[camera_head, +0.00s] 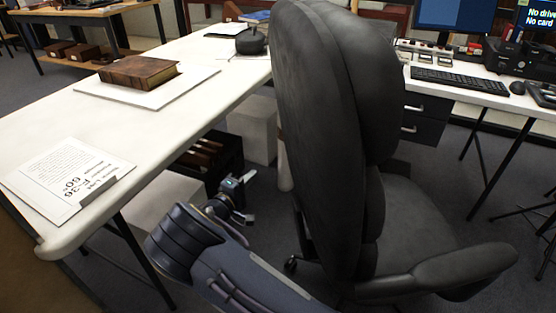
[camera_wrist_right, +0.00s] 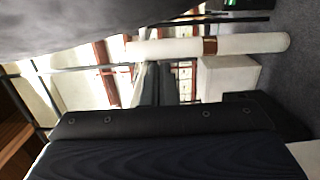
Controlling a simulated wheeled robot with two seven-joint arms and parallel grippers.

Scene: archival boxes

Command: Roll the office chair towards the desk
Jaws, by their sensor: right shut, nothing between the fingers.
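The black office chair (camera_head: 335,140) stands in the middle of the head view, its tall back towards me and its seat facing the desk (camera_head: 472,91) at the upper right. A dark surface that looks like the chair back (camera_wrist_right: 80,25) fills the upper left of the wrist view. My right gripper (camera_head: 244,212) is left of the chair back, low beside the white table. Its fingers are shut and empty, and they also show in the wrist view (camera_wrist_right: 152,85). I cannot tell if it touches the chair. My left gripper is not in view.
The long white table (camera_head: 60,125) on the left carries a brown book (camera_head: 138,73) and a printed sign (camera_head: 68,178). A dark crate (camera_head: 212,160) and a white box (camera_head: 253,130) stand below it. A keyboard (camera_head: 459,81) lies on the desk. Grey floor shows between chair and desk.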

